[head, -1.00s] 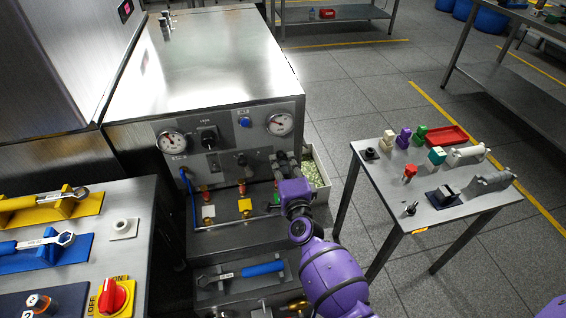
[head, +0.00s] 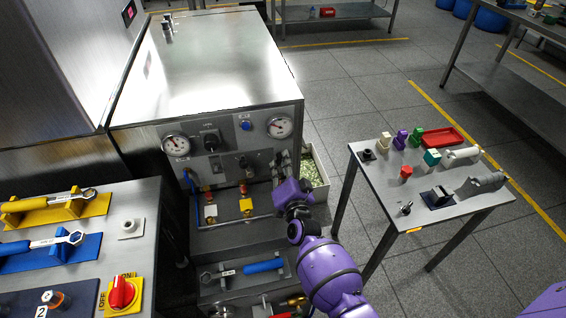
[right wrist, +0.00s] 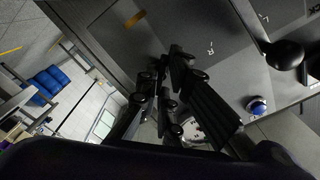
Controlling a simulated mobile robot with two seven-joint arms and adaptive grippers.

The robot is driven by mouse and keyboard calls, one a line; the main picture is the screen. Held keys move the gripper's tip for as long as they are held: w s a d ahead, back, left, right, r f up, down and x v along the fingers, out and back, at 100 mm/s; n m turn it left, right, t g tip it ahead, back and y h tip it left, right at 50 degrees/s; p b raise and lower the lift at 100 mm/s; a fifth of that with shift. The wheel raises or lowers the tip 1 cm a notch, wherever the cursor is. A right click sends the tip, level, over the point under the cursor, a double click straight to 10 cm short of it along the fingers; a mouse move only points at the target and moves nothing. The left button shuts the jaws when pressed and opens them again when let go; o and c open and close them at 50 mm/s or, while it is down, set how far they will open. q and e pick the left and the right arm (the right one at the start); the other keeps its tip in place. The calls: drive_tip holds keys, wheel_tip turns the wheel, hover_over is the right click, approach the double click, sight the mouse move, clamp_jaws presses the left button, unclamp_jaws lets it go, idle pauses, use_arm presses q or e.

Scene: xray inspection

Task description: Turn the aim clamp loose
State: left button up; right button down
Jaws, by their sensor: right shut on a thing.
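My right gripper (head: 281,162) reaches the lower right of the machine's front panel (head: 222,142), below the right gauge. In the right wrist view, its black fingers (right wrist: 172,62) are drawn close together against the grey panel, shut on a small part. This part is where the aim clamp seems to be, but the fingers hide it, so its shape and turn cannot be made out. My left gripper is in neither view.
A black knob (head: 241,161) sits left of the gripper, and a blue button (head: 245,125) above left. Pipes with a yellow valve (head: 246,205) run below. A side table (head: 385,205) with small parts stands right. Clear floor lies behind it.

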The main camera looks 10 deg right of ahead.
drive_tip(key=n, duration=0.2)
drive_tip(key=n+p, duration=0.1)
drive_tip(key=shift+w+r+n, duration=0.1)
drive_tip(key=shift+r+n, duration=0.15)
drive_tip(key=shift+n, duration=0.15)
drive_tip(key=n, duration=0.3)
drive_tip(key=shift+f+n, duration=0.1)
drive_tip(key=shift+n, duration=1)
drive_tip(key=c, duration=1.9)
unclamp_jaws()
drive_tip(key=shift+f, duration=0.1)
